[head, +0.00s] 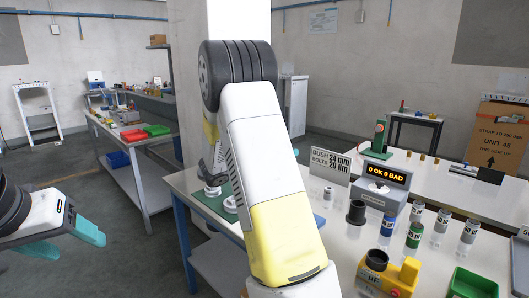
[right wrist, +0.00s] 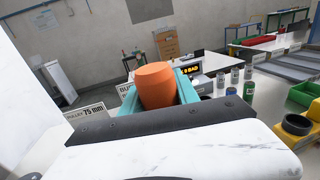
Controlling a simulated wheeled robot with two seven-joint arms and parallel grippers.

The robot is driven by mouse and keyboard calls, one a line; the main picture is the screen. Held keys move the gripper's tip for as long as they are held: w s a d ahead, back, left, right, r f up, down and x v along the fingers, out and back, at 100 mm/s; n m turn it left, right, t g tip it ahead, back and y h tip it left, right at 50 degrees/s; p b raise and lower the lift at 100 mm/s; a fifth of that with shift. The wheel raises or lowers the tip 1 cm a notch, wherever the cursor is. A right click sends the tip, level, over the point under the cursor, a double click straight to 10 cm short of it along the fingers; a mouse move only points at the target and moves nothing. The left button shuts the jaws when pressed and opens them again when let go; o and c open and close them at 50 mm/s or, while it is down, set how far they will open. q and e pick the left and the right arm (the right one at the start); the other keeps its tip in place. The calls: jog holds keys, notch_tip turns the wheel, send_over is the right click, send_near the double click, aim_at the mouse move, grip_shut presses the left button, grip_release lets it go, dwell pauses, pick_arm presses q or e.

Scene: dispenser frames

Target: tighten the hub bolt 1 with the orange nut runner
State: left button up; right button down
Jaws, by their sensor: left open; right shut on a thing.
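The orange nut runner (right wrist: 156,85) shows in the right wrist view as an orange rounded body between the teal fingers of my right gripper (right wrist: 157,92), which is shut on it. Its working end is hidden. In the head view my right arm's white and yellow links cover the middle, and the right gripper and nut runner are not seen. My left gripper (head: 88,238) is at the far left of the head view, open and empty, over the floor away from the bench. Hub bolt 1 cannot be made out in either view.
A green mat (head: 205,198) lies at the bench's left end, partly behind my arm. A sign (head: 329,164), a grey box reading "0 OK 0 BAD" (head: 384,190), several small cans, a yellow device (head: 390,274) and a green bin (head: 473,284) stand on the right. Another bench (head: 140,150) is at back left.

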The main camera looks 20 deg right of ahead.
jog(key=shift+f, duration=3.45)
dwell(0.5)
jog(key=shift+s+f, duration=0.1)
jog(key=shift+f, duration=0.25)
dwell(1.9)
notch_tip(320, 180, up, 6)
jog(key=shift+r, duration=0.25)
dwell(0.6)
